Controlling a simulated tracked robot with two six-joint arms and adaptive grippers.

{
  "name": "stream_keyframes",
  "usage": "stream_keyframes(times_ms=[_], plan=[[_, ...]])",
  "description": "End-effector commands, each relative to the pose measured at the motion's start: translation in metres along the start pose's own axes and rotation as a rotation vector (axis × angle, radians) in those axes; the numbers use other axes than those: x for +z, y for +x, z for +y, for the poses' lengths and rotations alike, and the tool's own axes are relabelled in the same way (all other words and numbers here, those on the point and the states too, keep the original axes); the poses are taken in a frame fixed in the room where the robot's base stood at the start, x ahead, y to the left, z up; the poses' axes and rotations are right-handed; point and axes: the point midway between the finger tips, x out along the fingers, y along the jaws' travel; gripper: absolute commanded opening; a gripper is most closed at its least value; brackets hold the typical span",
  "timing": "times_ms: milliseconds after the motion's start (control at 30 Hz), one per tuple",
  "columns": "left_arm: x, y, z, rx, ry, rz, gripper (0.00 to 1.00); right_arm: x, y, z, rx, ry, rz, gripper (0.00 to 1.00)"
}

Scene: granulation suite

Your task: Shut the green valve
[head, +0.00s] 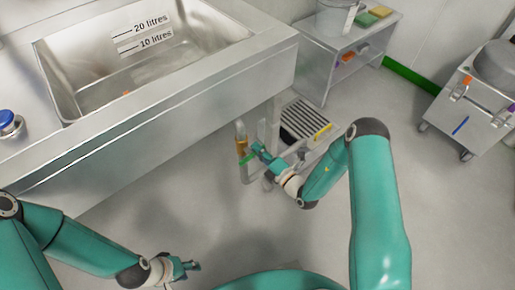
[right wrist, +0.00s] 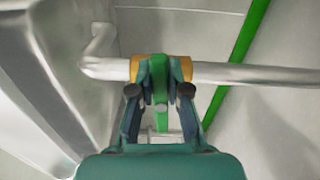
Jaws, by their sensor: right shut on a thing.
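The green valve has a brass-coloured body (head: 242,147) on a metal pipe beside the sink's front edge. Its green lever (right wrist: 159,77) shows in the right wrist view, between two orange-brass parts, and looks set across the pipe (right wrist: 250,73). My right gripper (right wrist: 158,95) has one finger on each side of the lever and is shut on it; the lever's lower part is partly hidden between the fingers. In the head view the right gripper (head: 258,151) is at the valve. My left gripper (head: 190,267) is low in the head view, away from the valve; its opening is unclear.
A steel sink (head: 215,85) with litre marks fills the upper left. A slatted grey step or grate (head: 304,119) stands just behind the valve. A steel bench (head: 350,45) and a wheeled cart (head: 470,110) stand farther right. Floor between them is clear.

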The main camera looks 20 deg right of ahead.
Motion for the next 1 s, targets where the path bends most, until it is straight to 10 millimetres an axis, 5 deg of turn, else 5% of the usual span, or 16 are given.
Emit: stream_keyframes(times_ms=[733, 767, 800, 900, 1000], plan=[[0.0, -0.0025, 0.0009, 0.0, 0.0, 0.0, 0.4, 0.0016, -0.0027, -0.0085, -0.015, 0.107, -0.009, 0.0], [0.0, -0.0025, 0.0009, 0.0, 0.0, 0.0, 0.4, 0.0016, -0.0027, -0.0086, -0.015, 0.107, -0.009, 0.2], [0.0, -0.0025, 0.0009, 0.0, 0.0, 0.0, 0.4, 0.0016, -0.0027, -0.0085, -0.014, 0.107, -0.009, 0.27], [0.0, -0.0025, 0.0009, 0.0, 0.0, 0.0, 0.4, 0.0013, -0.0021, -0.0074, -0.012, 0.105, -0.007, 0.42], [0.0, -0.0026, 0.0009, 0.0, 0.0, 0.0, 0.4, 0.001, -0.0015, -0.0062, -0.009, 0.103, -0.006, 0.42]])
